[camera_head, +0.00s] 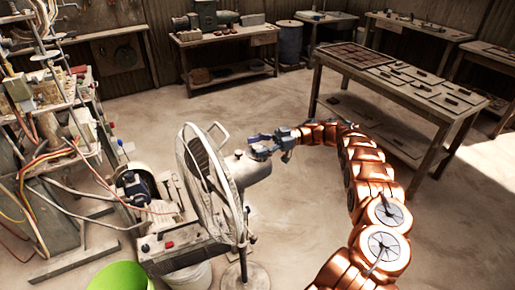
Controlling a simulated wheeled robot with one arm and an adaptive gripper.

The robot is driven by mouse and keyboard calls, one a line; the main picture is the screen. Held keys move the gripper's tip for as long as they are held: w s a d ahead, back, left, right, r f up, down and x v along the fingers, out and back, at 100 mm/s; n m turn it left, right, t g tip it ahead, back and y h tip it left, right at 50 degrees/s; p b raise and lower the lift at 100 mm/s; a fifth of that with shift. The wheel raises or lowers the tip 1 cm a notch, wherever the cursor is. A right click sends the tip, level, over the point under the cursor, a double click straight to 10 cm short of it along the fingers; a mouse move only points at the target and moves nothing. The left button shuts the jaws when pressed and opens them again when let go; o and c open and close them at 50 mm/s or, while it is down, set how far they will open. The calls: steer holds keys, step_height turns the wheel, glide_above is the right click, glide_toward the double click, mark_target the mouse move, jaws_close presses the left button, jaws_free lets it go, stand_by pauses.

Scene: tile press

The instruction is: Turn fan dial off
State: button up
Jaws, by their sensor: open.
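The fan (208,178) stands on a round base on the floor, near the middle of the view. Its wire cage faces left, and its motor housing (248,172) is at the back, on the right side. My gripper (262,148) is open at the end of my copper arm, close to the top of the motor housing. Whether the fingers touch the housing or the dial I cannot tell. The dial itself cannot be made out; it is too small or hidden by the gripper.
A machine with hoses and cables (60,140) stands at the left. A green bucket (120,276) is at the bottom left. A table with dark tiles and tools (452,112) is at the right, and a workbench (226,36) is at the back. The floor between is clear.

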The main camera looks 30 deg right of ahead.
mark_target(257, 146)
step_height(257, 146, up, 9)
steer(key=shift+r, duration=0.15)
stand_by(0.4)
